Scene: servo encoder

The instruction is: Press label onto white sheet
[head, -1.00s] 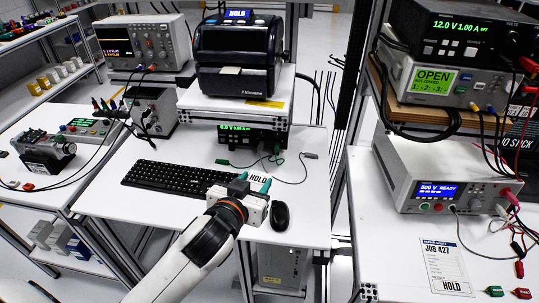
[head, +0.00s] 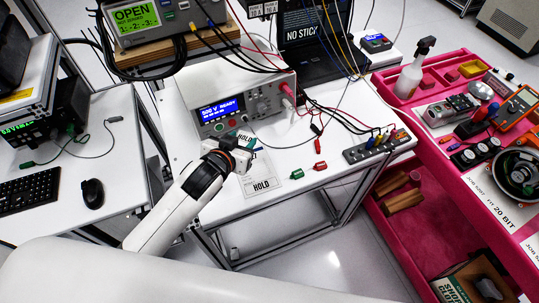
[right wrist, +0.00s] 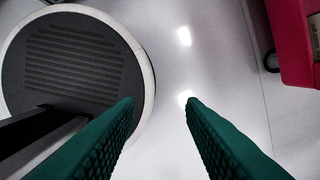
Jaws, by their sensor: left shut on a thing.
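My left gripper (head: 246,145) is over the middle bench, shut on a small white label (head: 243,136) with "HOLD" print. The label shows just behind the fingers, partly hidden by them. The white sheet (head: 262,184) lies flat on the bench, and its lower part, also reading "HOLD", shows below the gripper. The gripper and wrist cover the sheet's upper part. I cannot tell whether the label touches anything. My right gripper (right wrist: 159,102) shows in the right wrist view, open and empty above the floor.
A tester with a blue display (head: 222,112) stands close behind my left gripper. A terminal strip (head: 377,147) and cables lie farther right. A pink cart (head: 440,200) stands at the right.

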